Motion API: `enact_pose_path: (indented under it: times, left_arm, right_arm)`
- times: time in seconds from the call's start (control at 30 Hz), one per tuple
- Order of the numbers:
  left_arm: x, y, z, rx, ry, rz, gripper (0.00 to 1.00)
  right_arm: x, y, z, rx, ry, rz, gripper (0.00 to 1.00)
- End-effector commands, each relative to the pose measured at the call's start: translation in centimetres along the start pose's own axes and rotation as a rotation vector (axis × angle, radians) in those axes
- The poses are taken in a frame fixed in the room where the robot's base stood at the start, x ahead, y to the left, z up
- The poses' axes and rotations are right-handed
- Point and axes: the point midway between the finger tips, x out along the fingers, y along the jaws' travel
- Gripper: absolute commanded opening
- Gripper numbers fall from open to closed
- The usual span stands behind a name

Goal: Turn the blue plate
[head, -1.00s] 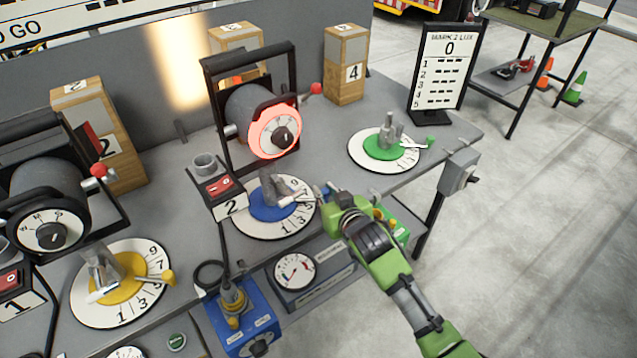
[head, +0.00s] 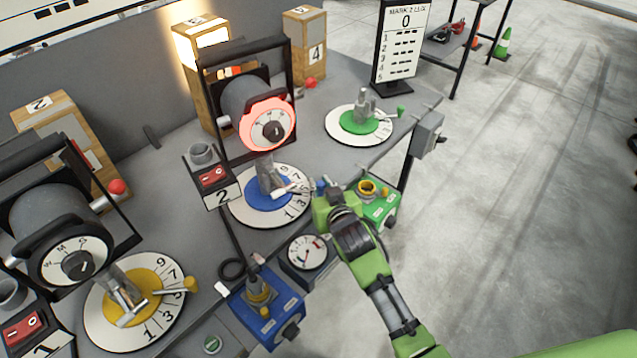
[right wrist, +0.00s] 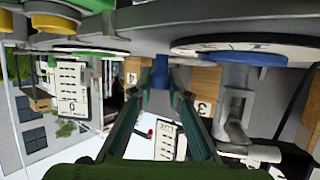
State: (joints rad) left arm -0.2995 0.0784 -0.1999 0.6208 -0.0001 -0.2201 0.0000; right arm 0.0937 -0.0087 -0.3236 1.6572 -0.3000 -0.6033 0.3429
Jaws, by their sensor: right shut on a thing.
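The blue plate (head: 262,199) is a round blue disc in the middle of a white numbered dial (head: 236,213) on the grey bench. A grey metal piece (head: 267,178) stands on the plate. A small blue knob (head: 321,186) sticks out at the dial's right edge. My right gripper (head: 323,190) is shut on the blue knob, beside the dial. In the right wrist view, upside down, the fingertips close on the blue knob (right wrist: 160,73), with the dial's rim (right wrist: 240,45) close by. The exact finger contact is partly hidden. My left gripper is out of view.
A yellow plate (head: 150,281) is at lower left and a green plate (head: 347,124) at upper right. A machine with a glowing red ring (head: 255,108) stands behind the blue plate. A green box (head: 378,212) and a blue box (head: 255,321) sit close to my right arm.

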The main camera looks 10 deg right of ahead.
Motion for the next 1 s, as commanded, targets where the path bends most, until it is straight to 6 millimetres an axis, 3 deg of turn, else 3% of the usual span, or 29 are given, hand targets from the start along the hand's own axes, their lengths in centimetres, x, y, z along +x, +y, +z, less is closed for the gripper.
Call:
enact_pose_path:
  times: [0.37,0.4,0.47,0.83,1.0]
  left_arm:
    - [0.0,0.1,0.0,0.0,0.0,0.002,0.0]
    - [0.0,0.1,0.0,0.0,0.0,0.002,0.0]
    - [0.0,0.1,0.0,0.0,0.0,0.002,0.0]
    - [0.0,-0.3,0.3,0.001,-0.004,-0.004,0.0]
    - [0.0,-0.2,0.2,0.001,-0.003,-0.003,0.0]
  right_arm:
    - [0.0,-0.1,-0.1,0.003,0.004,-0.001,0.0]
    - [0.0,-0.1,-0.1,0.003,0.004,-0.001,0.19]
    - [0.0,-0.1,-0.1,0.003,0.004,-0.001,0.34]
    - [-0.2,0.0,0.0,0.002,0.002,0.0,0.34]
    - [-1.8,-0.1,0.0,0.002,0.002,-0.001,0.34]
